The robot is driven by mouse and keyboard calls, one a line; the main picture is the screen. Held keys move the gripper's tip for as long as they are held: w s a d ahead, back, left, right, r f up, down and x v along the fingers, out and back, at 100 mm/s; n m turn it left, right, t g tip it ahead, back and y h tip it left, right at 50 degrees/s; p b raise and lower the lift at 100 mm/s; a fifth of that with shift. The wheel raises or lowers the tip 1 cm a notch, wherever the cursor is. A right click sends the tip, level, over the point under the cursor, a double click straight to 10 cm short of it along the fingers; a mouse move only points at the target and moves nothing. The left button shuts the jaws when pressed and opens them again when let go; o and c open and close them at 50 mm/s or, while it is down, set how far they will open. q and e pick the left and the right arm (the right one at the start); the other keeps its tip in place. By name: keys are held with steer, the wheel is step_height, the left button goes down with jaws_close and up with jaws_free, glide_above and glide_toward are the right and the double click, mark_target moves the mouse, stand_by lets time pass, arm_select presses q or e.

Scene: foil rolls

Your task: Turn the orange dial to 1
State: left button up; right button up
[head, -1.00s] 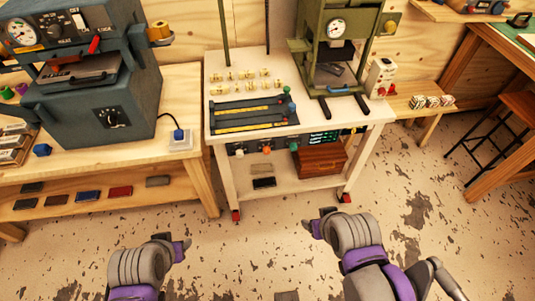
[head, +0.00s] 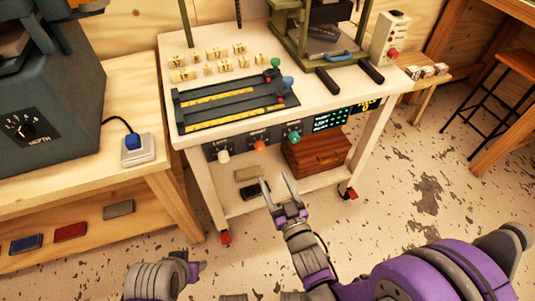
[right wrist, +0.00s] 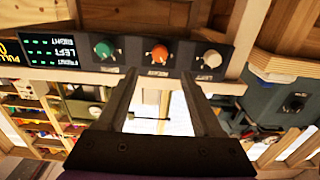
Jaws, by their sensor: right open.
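The orange dial (head: 260,147) is on the dark control panel at the front of the white workbench, between a white dial (head: 223,155) and a green dial (head: 294,138). My right gripper (head: 276,180) is open and empty, below and in front of the panel. In the right wrist view, which shows the panel upside down, the orange dial (right wrist: 158,53) lies just beyond the gap between my open fingertips (right wrist: 160,77), apart from them. The dial's setting is too small to read.
The white workbench (head: 190,128) carries gold stamped blocks (head: 215,53) and a green press. Its lower shelf holds a brown wooden box (head: 318,152). A wooden bench (head: 100,175) with a dark machine stands left. The floor in front is clear.

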mark_target(261, 150)
steer(key=x, duration=1)
steer(key=shift+w, duration=0.2)
jaws_close()
